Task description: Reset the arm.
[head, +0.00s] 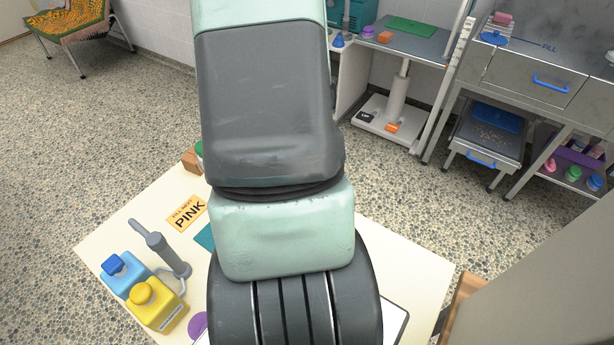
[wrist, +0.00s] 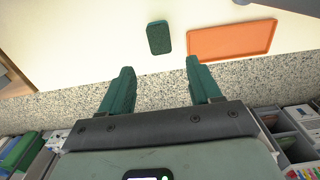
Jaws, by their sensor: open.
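My gripper (wrist: 159,68) shows in the wrist view with its two green fingers spread wide apart. Nothing is between them. A small dark green block (wrist: 159,37) lies on the pale table beyond the fingertips, apart from them. In the head view my arm fills the middle of the picture and reaches over the cream table (head: 120,215). The gripper itself is not visible in that view.
An orange tray (wrist: 232,40) lies beside the green block. A steel drawer bench (head: 530,75) stands at the back right.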

